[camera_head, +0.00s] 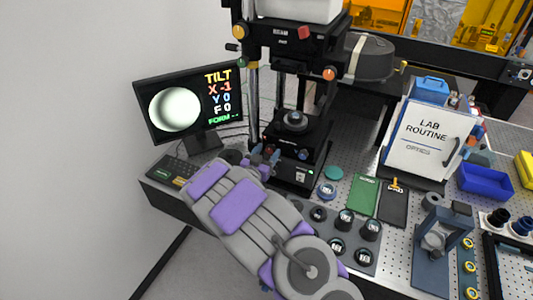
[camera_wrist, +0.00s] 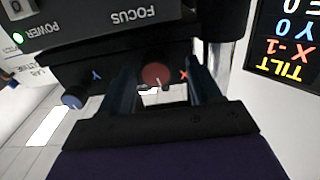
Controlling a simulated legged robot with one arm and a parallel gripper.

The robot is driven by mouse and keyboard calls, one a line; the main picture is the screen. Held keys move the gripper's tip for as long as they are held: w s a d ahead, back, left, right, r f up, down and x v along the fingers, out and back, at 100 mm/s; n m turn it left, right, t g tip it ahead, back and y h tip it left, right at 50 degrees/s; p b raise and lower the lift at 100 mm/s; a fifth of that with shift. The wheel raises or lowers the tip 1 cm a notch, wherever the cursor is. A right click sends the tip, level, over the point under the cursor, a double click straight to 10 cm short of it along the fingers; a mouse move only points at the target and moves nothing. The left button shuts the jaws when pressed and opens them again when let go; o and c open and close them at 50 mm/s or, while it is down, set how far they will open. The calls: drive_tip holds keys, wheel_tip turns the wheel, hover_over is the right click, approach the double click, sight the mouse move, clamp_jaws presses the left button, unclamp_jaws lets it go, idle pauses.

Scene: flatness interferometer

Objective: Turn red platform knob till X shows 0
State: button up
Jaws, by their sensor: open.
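The red platform knob (camera_wrist: 157,75) sits beside a red X label in the wrist view, with a pale pointer line on its face. My gripper (camera_wrist: 156,85) is open, with one finger on each side of the red knob; I cannot tell whether they touch it. In the head view my gripper (camera_head: 264,158) is at the front of the interferometer (camera_head: 290,130), and the red knob is hard to make out there. The monitor (camera_head: 190,103) shows TILT, X -1 in red, Y 0, F 0 and a round grey picture.
A blue knob (camera_wrist: 75,96) with a Y label is left of the red one in the wrist view.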

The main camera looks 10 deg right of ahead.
drive_tip(key=shift+d, duration=0.25)
drive_tip(key=c, duration=1)
drive_tip(key=shift+a+f+m+b, duration=0.1)
drive_tip(key=shift+f+m+b, duration=0.1)
drive_tip(key=shift+m+b, duration=0.6)
drive_tip(key=shift+c, duration=0.2)
drive_tip(key=shift+r+m+b, duration=0.15)
drive_tip(key=shift+m+b, duration=0.2)
drive_tip(key=shift+m, duration=0.25)
drive_tip(key=o, duration=1)
drive_tip(key=shift+o, duration=0.2)
drive_tip(key=shift+s, duration=0.1)
drive_tip(key=p+v, duration=0.1)
drive_tip(key=v, duration=1.6)
drive_tip(key=shift+a, duration=0.2)
